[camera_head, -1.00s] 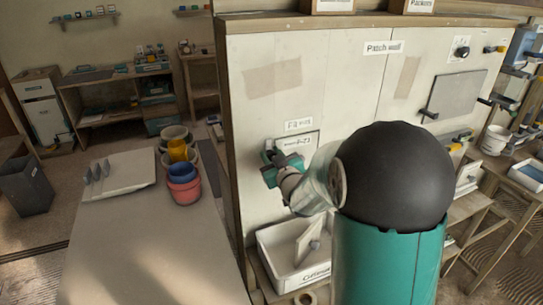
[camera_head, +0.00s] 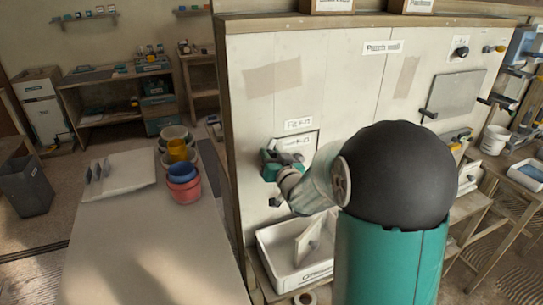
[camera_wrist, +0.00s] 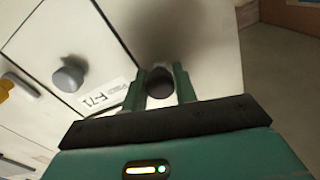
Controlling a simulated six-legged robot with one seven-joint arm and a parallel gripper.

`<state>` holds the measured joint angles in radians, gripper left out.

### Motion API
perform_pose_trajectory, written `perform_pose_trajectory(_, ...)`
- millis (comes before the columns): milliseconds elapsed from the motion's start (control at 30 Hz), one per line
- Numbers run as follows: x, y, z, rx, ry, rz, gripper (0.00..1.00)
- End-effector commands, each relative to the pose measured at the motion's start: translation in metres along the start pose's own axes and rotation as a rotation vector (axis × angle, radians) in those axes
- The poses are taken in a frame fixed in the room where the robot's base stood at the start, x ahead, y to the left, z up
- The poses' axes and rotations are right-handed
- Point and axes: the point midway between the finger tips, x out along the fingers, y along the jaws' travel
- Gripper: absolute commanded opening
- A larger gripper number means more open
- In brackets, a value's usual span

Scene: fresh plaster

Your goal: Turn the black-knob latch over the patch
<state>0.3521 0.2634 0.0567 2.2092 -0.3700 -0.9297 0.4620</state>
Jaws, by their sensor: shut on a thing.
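The patch (camera_head: 300,142) is a pale, dark-edged panel low on the left of the wall, partly hidden by my arm. In the wrist view the patch (camera_wrist: 50,45) carries a grey knob (camera_wrist: 68,75) and a printed label (camera_wrist: 105,92). My gripper (camera_wrist: 160,86) is at the patch's left edge in the head view. Its two green fingers are shut on the black knob (camera_wrist: 160,84) of the latch. My gripper (camera_head: 272,164) hides this latch in the head view, so its angle over the patch cannot be told. A yellow piece (camera_wrist: 8,88) shows beyond the grey knob.
A small dark piece (camera_head: 275,201) is on the wall below my gripper. A white bin (camera_head: 268,247) stands under the patch. A table (camera_head: 130,245) with stacked buckets (camera_head: 184,188) is at left. Another panel (camera_head: 455,93) and a black knob (camera_head: 461,51) are at upper right.

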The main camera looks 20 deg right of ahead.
Motion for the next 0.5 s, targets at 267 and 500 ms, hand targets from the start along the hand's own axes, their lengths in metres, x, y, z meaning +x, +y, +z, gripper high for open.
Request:
perform_pose_trajectory(267, -0.0002, 0.0005, -0.0022, 0.262, 0.005, -0.001, 0.05)
perform_pose_trajectory(500, -0.0001, 0.0008, -0.0024, 0.490, 0.006, -0.001, 0.05)
